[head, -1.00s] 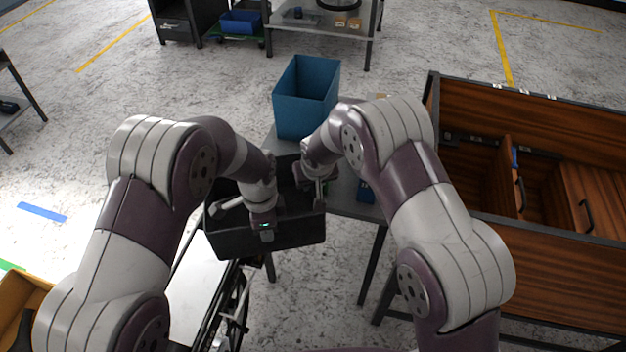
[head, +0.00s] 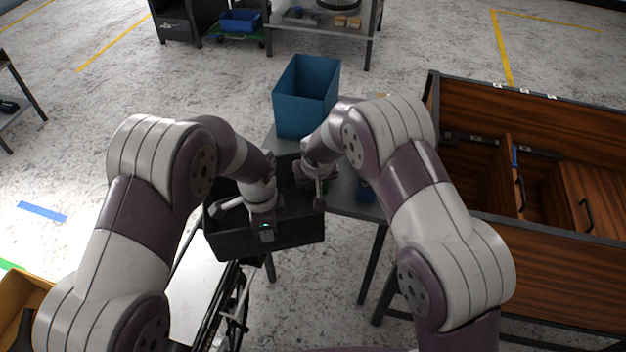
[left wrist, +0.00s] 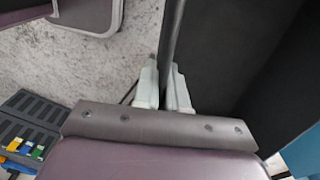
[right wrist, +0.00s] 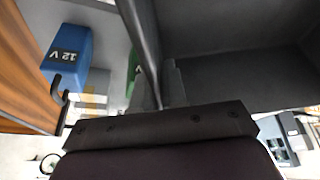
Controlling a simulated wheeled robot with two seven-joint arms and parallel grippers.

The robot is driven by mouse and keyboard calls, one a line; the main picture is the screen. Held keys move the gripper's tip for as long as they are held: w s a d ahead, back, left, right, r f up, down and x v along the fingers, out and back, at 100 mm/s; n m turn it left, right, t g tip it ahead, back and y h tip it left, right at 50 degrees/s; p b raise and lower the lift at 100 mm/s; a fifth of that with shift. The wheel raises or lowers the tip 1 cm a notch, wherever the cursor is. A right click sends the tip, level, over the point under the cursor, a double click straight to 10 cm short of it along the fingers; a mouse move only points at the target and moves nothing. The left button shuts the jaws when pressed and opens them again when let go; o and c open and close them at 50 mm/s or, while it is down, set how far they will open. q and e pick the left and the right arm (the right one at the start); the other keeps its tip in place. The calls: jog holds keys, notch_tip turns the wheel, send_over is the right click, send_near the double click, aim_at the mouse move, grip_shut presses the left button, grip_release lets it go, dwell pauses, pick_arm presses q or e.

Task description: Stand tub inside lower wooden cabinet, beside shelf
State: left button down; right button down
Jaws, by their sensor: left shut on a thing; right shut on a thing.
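A black open tub (head: 285,236) hangs in front of the grey table in the head view. My left gripper (left wrist: 163,90) is shut on one rim of the tub, with the thin wall between its pale fingers in the left wrist view. My right gripper (right wrist: 160,92) is shut on another rim of the tub; its wall runs up between the fingers in the right wrist view. In the head view my arms hide part of the tub. The wooden cabinet (head: 560,265) lies at the right, with an inner panel and a dark handle inside; the tub is outside it.
A blue bin (head: 305,100) stands on the grey table (head: 350,200). A blue 12 V battery (right wrist: 68,50) is near the tub on the right. A bike frame (head: 225,305) is below left. A steel shelf unit (head: 325,30) stands behind; floor between is open.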

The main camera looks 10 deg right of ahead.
pick_arm(q)
jog(key=shift+w+d+r, duration=0.2)
jog(key=shift+w, duration=0.15)
jog(key=c, duration=1.1)
grip_release()
jog(key=shift+s+a, duration=0.1)
jog(key=shift+s, duration=0.05)
